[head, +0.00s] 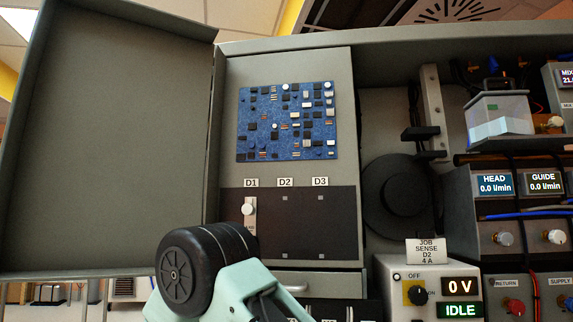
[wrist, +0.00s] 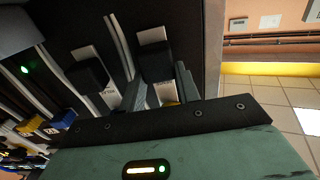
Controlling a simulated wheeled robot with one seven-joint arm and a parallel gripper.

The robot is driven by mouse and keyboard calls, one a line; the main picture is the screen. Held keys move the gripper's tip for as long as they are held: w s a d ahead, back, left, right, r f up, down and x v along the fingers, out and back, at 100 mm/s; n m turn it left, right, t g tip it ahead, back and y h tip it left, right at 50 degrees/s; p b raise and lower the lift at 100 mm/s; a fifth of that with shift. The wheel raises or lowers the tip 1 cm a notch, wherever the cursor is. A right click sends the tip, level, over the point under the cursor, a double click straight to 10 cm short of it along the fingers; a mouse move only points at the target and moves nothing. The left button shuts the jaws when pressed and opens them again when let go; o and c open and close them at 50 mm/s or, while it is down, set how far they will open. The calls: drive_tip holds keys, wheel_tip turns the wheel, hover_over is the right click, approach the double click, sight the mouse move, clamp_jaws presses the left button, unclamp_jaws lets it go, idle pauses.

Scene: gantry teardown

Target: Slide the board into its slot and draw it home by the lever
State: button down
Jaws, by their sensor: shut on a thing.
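In the wrist view my gripper (wrist: 161,78) has its two teal fingers closed around a pale plate, which I take for the board (wrist: 166,92). A black block stands just beyond the fingertips. To its left is a second pale plate (wrist: 88,55) with a black block on it. In the head view the dark slot panel (head: 305,220) carries labels D1, D2 and D3. A pale strip with a round white knob (head: 247,209) sits under D1. The D2 and D3 positions look bare in their visible upper part.
The cabinet door (head: 110,140) stands open at the left. A blue circuit panel (head: 287,122) is above the slots. A sign (head: 425,251) reads JOB SENSE D2 4 A. The supply unit (head: 430,290) below shows 0 V and IDLE. A black reel (head: 400,198) is to the right.

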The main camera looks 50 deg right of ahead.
drive_tip(key=p+v, duration=0.2)
drive_tip(key=v, duration=1.3)
drive_tip(key=shift+a, duration=0.2)
idle(1.4)
drive_tip(key=shift+a, duration=0.1)
drive_tip(key=v, duration=0.8)
drive_tip(key=shift+p, duration=0.45)
drive_tip(key=shift+f, duration=0.1)
